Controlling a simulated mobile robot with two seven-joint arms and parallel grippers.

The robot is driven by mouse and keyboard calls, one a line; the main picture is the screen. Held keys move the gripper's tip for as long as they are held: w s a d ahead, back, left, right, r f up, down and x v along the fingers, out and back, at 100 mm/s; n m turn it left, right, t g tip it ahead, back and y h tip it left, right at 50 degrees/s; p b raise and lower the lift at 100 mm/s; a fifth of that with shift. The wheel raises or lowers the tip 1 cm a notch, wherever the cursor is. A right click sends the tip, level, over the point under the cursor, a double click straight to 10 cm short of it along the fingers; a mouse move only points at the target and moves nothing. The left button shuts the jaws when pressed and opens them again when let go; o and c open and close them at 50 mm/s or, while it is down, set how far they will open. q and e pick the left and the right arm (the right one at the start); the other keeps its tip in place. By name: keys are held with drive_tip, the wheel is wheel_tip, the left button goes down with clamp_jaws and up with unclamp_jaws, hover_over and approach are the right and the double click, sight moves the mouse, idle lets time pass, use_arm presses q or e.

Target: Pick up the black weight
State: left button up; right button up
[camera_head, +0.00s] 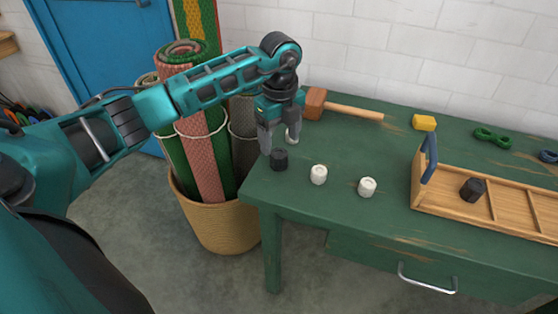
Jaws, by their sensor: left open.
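A small black weight (279,160) stands on the green table near its left corner. My left gripper (279,144) points down just above it, fingers apart, one finger to the left and one to the right and behind. I cannot tell whether a finger touches the weight. A second black weight (472,189) sits in a compartment of the wooden tray (447,208) at the right. My right gripper is not in view.
A wooden mallet (343,108) lies behind my gripper. A yellow block (424,122) and a green skein (492,137) lie at the back right. A basket (222,227) of rolled rugs stands left of the table (385,147).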

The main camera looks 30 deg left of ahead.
sight(279, 153)
use_arm(q)
drive_tip(key=f+b, duration=0.1)
drive_tip(key=f, duration=0.4)
drive_tip(key=shift+s+f, duration=0.15)
drive_tip(key=shift+s, duration=0.05)
clamp_jaws()
idle(0.5)
